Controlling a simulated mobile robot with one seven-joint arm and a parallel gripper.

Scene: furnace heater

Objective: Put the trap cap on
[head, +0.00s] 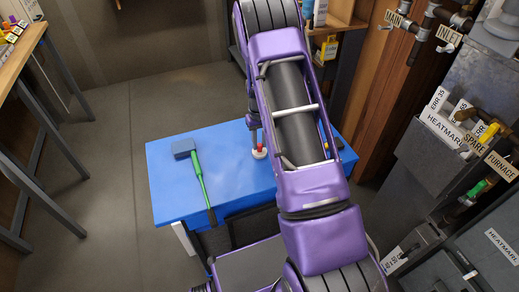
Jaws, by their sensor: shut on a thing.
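My gripper (255,136) points down over the blue table, mostly hidden behind my purple arm. It is shut on a small white round piece (259,154), which looks like the trap cap. This piece is low over the table top or touching it; I cannot tell which. A small red part (264,139) shows just beside the gripper. No open trap that the cap fits can be made out in this view.
The blue table (173,204) carries a tool with a green handle (199,176) on its left. Grey furnace equipment (428,150) and labelled pipes (414,42) stand on the right. A wooden bench (22,47) is at the far left. Floor (110,170) left of the table is clear.

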